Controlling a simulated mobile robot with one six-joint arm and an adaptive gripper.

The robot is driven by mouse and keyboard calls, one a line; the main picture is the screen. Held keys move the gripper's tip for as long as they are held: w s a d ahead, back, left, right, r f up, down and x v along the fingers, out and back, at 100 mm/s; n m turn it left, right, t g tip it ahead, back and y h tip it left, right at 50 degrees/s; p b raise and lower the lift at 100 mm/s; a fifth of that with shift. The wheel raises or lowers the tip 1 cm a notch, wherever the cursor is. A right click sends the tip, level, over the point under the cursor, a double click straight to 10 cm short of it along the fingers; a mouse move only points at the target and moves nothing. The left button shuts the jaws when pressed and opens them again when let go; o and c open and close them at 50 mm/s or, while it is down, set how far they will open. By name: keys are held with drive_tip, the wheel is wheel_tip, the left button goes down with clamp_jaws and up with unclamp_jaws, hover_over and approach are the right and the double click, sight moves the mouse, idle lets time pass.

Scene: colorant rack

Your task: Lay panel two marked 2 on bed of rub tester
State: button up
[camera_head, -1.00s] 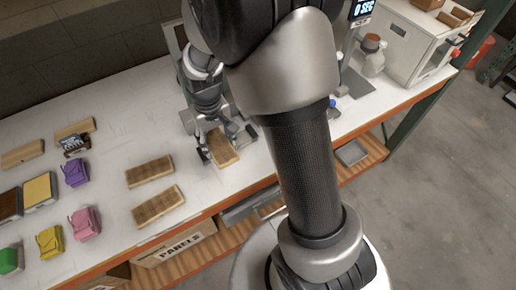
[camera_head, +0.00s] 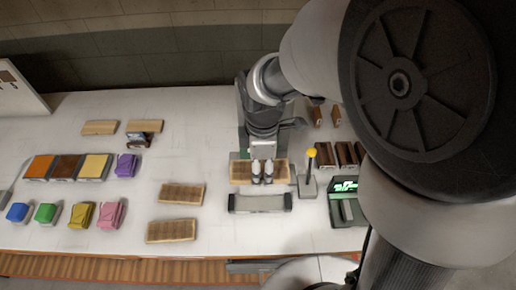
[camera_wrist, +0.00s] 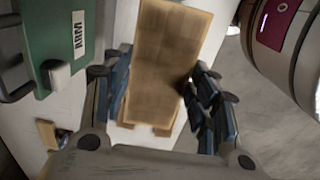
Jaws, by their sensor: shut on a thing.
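My gripper (camera_head: 262,180) is shut on a flat wooden panel (camera_head: 240,171), its fingers at the panel's front edge. The wrist view shows the panel (camera_wrist: 165,60) between my two sets of dark finger pads (camera_wrist: 160,100). No number is readable on it. In the head view the panel is just behind a low grey bed-like fixture (camera_head: 260,203); whether it touches anything below cannot be told. My arm hides much of the area behind. Two similar brown panels (camera_head: 181,193) and (camera_head: 171,230) lie flat on the bench to the left.
A yellow-knobbed lever (camera_head: 311,153) and a dark device with a green display (camera_head: 345,186) stand to the right. Colored pouches (camera_head: 82,215) and square color pads (camera_head: 67,167) fill the left. A green case (camera_wrist: 60,45) shows in the wrist view.

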drive_tip(key=b, duration=0.3)
hover_over(261, 203)
drive_tip(key=f, duration=1.3)
drive_tip(key=shift+s, duration=0.2)
drive_tip(key=shift+f+b, duration=0.75)
drive_tip(key=shift+f, duration=1.8)
drive_tip(key=shift+f, duration=0.15)
drive_tip(key=o, duration=0.6)
drive_tip(key=shift+f, duration=0.1)
drive_tip(key=shift+o, duration=0.8)
drive_tip(key=shift+s, duration=0.1)
drive_tip(key=o, duration=0.3)
drive_tip(key=shift+w, duration=0.2)
drive_tip(key=shift+o, duration=0.2)
